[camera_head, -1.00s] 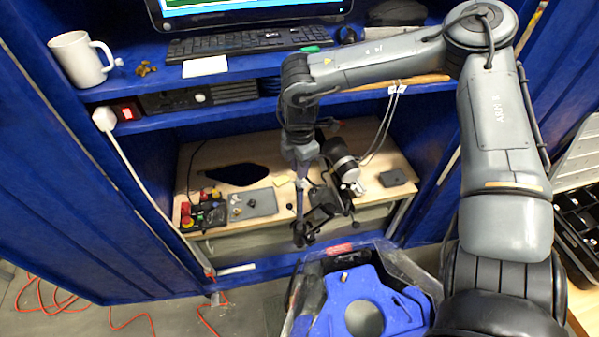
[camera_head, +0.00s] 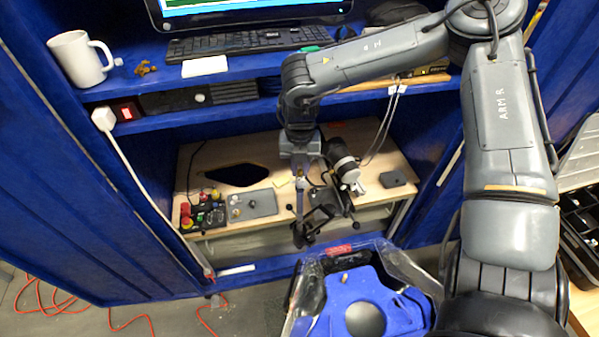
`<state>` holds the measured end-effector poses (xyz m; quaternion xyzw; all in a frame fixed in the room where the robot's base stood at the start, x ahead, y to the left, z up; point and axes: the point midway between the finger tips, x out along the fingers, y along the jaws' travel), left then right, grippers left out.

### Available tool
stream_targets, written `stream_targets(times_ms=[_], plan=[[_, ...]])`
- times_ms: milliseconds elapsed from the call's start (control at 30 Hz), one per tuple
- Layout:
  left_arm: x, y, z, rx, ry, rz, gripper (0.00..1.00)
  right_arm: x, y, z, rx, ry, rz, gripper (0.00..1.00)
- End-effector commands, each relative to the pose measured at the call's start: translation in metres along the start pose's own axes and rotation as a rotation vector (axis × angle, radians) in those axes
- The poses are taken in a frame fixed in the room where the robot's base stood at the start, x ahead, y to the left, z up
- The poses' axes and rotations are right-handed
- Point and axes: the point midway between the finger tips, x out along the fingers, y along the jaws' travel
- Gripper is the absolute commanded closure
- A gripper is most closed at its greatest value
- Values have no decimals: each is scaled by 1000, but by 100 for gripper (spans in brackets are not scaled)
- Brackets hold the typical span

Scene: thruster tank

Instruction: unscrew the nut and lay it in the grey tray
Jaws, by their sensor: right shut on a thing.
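My right gripper (camera_head: 300,226) reaches down in front of the wooden bench, pointing downward beside a dark bracket. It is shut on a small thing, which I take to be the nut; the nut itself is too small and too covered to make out. The grey tray (camera_head: 262,203) lies on the bench to the left of the gripper, with small metal pieces at its left side. A dark cylindrical thruster-like unit (camera_head: 340,158) with a silver end stands just right of the gripper. My left gripper is not in view.
A dark opening (camera_head: 238,174) lies behind the tray. A small dark box (camera_head: 393,178) is at right. The shelf with the keyboard (camera_head: 248,42) overhangs the bench.

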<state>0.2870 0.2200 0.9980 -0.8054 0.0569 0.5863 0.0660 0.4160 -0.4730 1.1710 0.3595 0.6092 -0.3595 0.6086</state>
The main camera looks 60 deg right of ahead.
Motion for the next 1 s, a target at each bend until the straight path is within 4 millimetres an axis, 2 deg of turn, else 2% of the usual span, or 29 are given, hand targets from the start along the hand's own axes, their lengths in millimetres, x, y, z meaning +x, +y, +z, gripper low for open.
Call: stream_targets(times_ms=[1000], plan=[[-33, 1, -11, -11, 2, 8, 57, -52, 0, 0, 2, -1, 1, 100]])
